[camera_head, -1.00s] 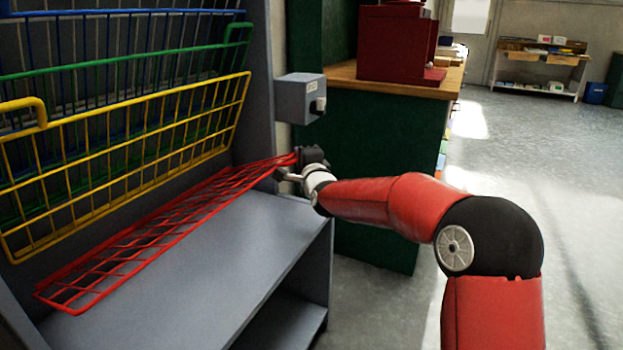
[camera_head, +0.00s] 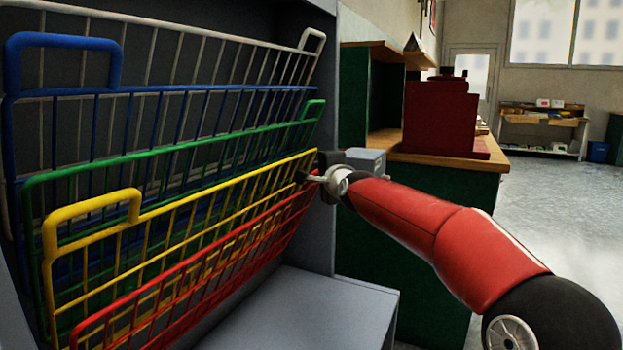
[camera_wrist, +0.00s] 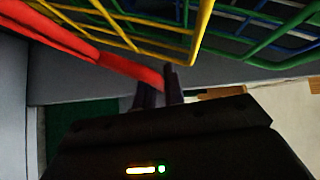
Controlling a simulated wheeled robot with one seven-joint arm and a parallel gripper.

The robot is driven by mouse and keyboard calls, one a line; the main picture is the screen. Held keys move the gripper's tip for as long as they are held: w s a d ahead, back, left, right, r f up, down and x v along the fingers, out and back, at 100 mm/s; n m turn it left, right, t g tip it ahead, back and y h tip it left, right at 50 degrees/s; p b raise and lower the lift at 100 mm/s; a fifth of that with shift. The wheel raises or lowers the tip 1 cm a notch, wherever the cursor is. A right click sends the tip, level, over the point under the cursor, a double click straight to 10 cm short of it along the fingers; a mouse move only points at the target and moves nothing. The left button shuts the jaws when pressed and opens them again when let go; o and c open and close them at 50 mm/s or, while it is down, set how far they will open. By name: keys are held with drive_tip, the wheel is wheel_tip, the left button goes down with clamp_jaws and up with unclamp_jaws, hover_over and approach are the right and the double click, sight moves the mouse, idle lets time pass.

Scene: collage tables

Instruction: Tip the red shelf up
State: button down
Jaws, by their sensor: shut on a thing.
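The red wire shelf (camera_head: 200,272) is tilted steeply upward in front of the yellow shelf in the head view. Its outer rail runs up to the right, to my gripper (camera_head: 312,178). In the wrist view the red rail (camera_wrist: 128,66) ends between the two dark fingers of my gripper (camera_wrist: 158,84), which are shut on it. The yellow shelf (camera_head: 72,240) stands tipped up just behind the red one. The fingers' exact contact is small and partly dark.
Green (camera_head: 34,215), blue (camera_head: 62,42) and white (camera_head: 185,27) wire shelves stand tipped up behind. The grey rack base (camera_head: 310,310) is bare below.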

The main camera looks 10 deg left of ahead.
drive_tip(key=shift+w+a, duration=0.1)
drive_tip(key=shift+a, duration=0.05)
idle(0.3)
drive_tip(key=c, duration=1.5)
unclamp_jaws()
drive_tip(key=shift+b+v, duration=2.55)
drive_tip(key=shift+v, duration=1.35)
drive_tip(key=shift+r, duration=0.1)
